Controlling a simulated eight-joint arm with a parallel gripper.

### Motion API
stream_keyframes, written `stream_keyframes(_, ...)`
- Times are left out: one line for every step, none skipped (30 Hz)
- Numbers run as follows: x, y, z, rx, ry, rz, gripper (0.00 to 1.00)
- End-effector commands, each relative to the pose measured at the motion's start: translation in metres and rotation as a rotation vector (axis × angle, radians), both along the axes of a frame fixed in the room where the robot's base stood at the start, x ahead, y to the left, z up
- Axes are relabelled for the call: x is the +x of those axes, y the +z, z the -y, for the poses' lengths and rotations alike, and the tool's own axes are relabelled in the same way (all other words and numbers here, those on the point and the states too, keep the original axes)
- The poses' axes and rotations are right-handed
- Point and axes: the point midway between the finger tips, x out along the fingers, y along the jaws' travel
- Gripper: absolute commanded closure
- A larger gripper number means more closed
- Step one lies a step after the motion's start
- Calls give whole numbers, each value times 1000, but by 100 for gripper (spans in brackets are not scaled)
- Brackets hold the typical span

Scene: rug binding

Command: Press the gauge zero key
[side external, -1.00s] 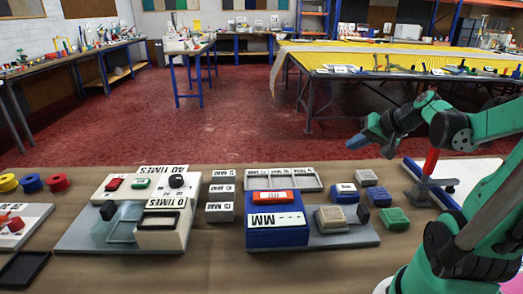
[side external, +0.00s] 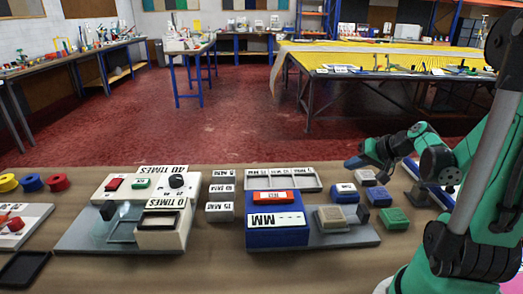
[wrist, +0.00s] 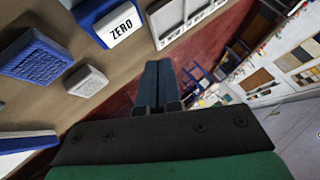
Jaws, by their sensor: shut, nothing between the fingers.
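The zero key is a small blue block with a white label (side external: 345,193), standing right of the grey tray on the near table. In the wrist view the blue block reading ZERO (wrist: 122,27) is at the top, left of my fingers. My gripper (side external: 354,162) is shut and empty, its blue fingers close together in the wrist view (wrist: 155,88). It is in the air behind and above the zero key, apart from it. The blue gauge with an MM label (side external: 278,238) stands in front of the tray and left of the key.
A grey compartment tray (side external: 283,187) is left of the key. A grey block (side external: 366,177), a blue block (side external: 379,196) and a green block (side external: 394,218) lie to the right. A white machine (side external: 150,200) stands at the left. The brown table front is largely clear.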

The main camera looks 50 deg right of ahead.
Motion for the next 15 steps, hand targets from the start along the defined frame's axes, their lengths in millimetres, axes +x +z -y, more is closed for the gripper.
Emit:
stream_keyframes(0,-6,0,0,0,0,100)
stream_keyframes(0,-9,0,0,0,0,100)
stream_keyframes(0,-13,1,0,0,0,100)
stream_keyframes(0,-16,1,0,0,0,100)
stream_keyframes(0,-18,1,0,0,0,100)
stream_keyframes(0,-21,1,0,0,0,100)
stream_keyframes(0,-23,1,0,0,0,100)
stream_keyframes(0,-25,1,0,0,0,100)
stream_keyframes(0,-27,0,0,0,0,100)
stream_keyframes(0,-29,0,0,0,0,100)
stream_keyframes(0,-30,0,0,0,0,100)
stream_keyframes(0,-31,0,0,0,0,100)
stream_keyframes(0,-32,0,0,0,0,100)
stream_keyframes(0,-33,0,0,0,0,100)
stream_keyframes(0,-33,0,0,0,0,100)
